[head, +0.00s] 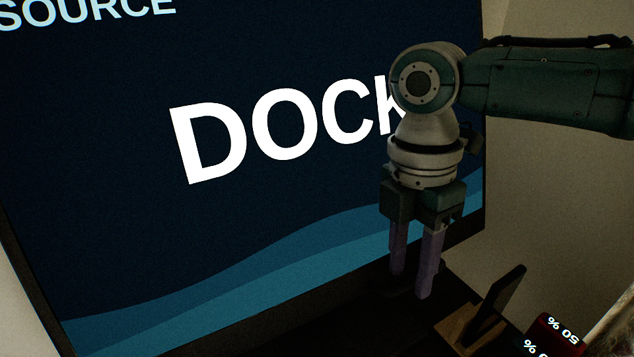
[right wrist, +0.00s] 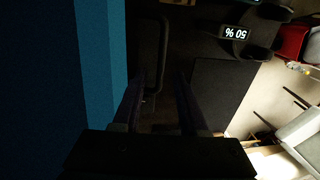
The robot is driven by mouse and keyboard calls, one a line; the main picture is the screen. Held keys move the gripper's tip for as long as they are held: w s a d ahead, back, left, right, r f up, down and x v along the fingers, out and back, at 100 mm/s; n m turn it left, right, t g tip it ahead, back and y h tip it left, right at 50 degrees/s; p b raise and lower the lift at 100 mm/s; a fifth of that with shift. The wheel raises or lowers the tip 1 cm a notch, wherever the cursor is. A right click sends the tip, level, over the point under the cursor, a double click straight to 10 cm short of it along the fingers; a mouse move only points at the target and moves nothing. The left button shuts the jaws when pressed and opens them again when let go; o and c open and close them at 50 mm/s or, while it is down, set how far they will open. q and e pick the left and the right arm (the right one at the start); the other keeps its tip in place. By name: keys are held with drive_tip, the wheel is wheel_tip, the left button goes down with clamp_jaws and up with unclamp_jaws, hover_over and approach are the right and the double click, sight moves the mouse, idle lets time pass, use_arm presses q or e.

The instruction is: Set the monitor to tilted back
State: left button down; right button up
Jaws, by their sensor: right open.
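The monitor (head: 120,200) fills most of the head view. Its dark blue screen shows the word DOCK and lighter blue waves, and its lower bezel runs along the bottom. The screen also shows at the left of the right wrist view (right wrist: 40,90). My right gripper (head: 411,283) points down in front of the screen's lower right part. Its two purple fingers are apart, with nothing seen between them. In the right wrist view the fingers (right wrist: 165,100) reach over a dark surface beside the screen. Whether they touch the monitor is unclear. My left gripper is not in view.
A dark upright slab on a wooden stand (head: 470,325) is just right of my right gripper. A red-edged device reading 50 % (head: 560,330) lies at the lower right. Little free room shows beside the gripper.

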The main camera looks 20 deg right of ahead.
wheel_tip(320, 180, up, 10)
drive_tip(key=w, duration=0.1)
drive_tip(key=shift+f+p, duration=0.25)
drive_tip(key=shift+p, duration=0.1)
